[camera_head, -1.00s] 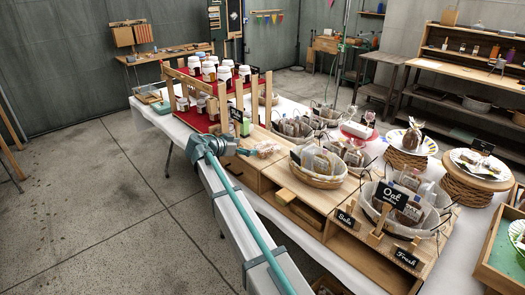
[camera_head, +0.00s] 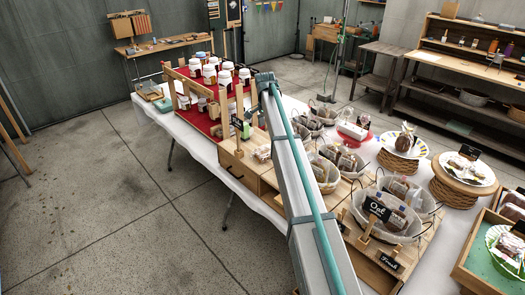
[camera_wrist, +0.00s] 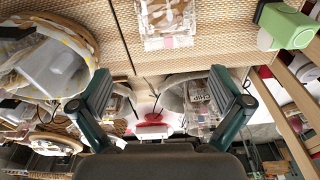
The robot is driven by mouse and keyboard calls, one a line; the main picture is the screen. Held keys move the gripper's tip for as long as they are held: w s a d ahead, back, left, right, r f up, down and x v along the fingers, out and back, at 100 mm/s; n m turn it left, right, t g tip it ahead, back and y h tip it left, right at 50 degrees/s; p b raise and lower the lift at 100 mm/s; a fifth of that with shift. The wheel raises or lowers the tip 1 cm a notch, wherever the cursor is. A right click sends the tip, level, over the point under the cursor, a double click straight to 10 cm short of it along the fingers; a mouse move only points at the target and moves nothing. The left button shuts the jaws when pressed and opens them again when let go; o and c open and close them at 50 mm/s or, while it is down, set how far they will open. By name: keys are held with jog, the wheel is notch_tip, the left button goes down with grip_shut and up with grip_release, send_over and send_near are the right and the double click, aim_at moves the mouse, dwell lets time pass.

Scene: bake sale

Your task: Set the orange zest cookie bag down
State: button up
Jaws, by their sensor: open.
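A clear bag of brown cookies (camera_wrist: 168,18), with a pale label, lies on a woven-textured tan surface at the top of the wrist view. A clear bag (camera_head: 262,152) also lies on the wooden crate top beside my arm in the head view. I cannot read its label, so I cannot confirm the orange zest flavour. My gripper (camera_wrist: 160,76) is open, with its two green fingers wide apart and nothing between them. The bag lies beyond the fingertips, apart from them. In the head view my arm hides the gripper.
A green-and-white object (camera_wrist: 285,25) stands near the bag. Lined baskets of bags, including one basket (camera_head: 388,214) by the "Oat" sign (camera_head: 378,208), stand to the right. Jars (camera_head: 210,72) stand on the red stand at left. A wooden post (camera_wrist: 290,90) rises at the wrist view's right.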

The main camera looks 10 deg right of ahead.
jog(key=a+n+y, duration=0.1)
jog(key=a, duration=0.2)
jog(key=p, duration=0.1)
send_over(264, 151)
jog(key=shift+g, duration=0.3)
notch_tip(264, 151, down, 5)
jog(key=shift+f, duration=0.1)
jog(key=shift+w+f+p, duration=0.15)
jog(key=shift+f+p, duration=1.3)
jog(key=shift+f, duration=1.5)
jog(key=c, duration=0.8)
